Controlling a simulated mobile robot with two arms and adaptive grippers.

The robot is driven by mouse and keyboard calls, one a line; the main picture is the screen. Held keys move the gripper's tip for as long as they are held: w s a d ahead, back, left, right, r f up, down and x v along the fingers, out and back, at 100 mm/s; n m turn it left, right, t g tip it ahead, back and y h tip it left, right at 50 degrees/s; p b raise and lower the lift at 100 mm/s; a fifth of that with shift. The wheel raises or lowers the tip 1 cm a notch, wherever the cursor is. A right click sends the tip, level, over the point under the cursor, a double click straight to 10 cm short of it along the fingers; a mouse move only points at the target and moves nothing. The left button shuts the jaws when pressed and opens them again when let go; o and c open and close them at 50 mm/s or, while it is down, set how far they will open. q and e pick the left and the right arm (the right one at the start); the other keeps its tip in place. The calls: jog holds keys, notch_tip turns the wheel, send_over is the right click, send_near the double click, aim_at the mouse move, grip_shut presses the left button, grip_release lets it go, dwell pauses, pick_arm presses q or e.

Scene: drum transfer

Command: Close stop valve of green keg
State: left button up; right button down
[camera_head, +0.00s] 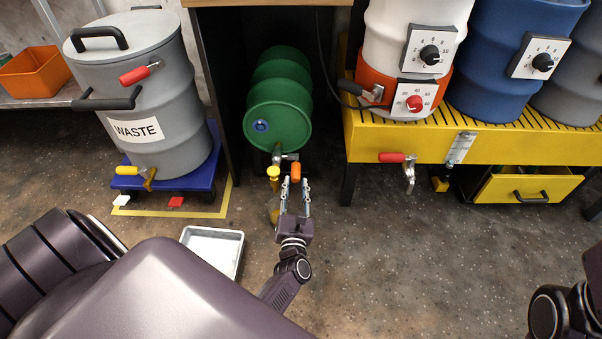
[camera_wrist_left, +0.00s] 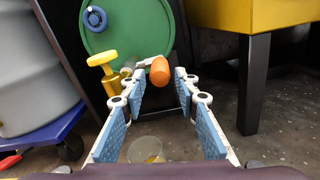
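The green keg (camera_head: 276,118) lies on its side in the gap under the bench, and its front end also fills the top of the left wrist view (camera_wrist_left: 125,28). Its stop valve has an orange handle (camera_head: 295,172) at the keg's lower front, which points toward the left wrist camera (camera_wrist_left: 160,70). A yellow fitting (camera_wrist_left: 103,62) sits left of the handle. My left gripper (camera_head: 294,184) is open in front of the valve. Its fingers (camera_wrist_left: 155,88) stand apart on either side of the handle, with no clear contact. My right gripper is out of view.
A clear cup (camera_wrist_left: 147,150) is below the fingers. A metal tray (camera_head: 213,250) lies on the floor to the left. The grey waste drum (camera_head: 150,100) stands left, and a yellow platform (camera_head: 400,145) with drums stands right.

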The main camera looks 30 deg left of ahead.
aim_at(296, 170)
pick_arm(q)
jog(key=b+x, duration=0.2)
jog(key=x, duration=0.4)
jog(key=shift+w+a, duration=0.15)
jog(key=shift+w, duration=0.1)
grip_shut()
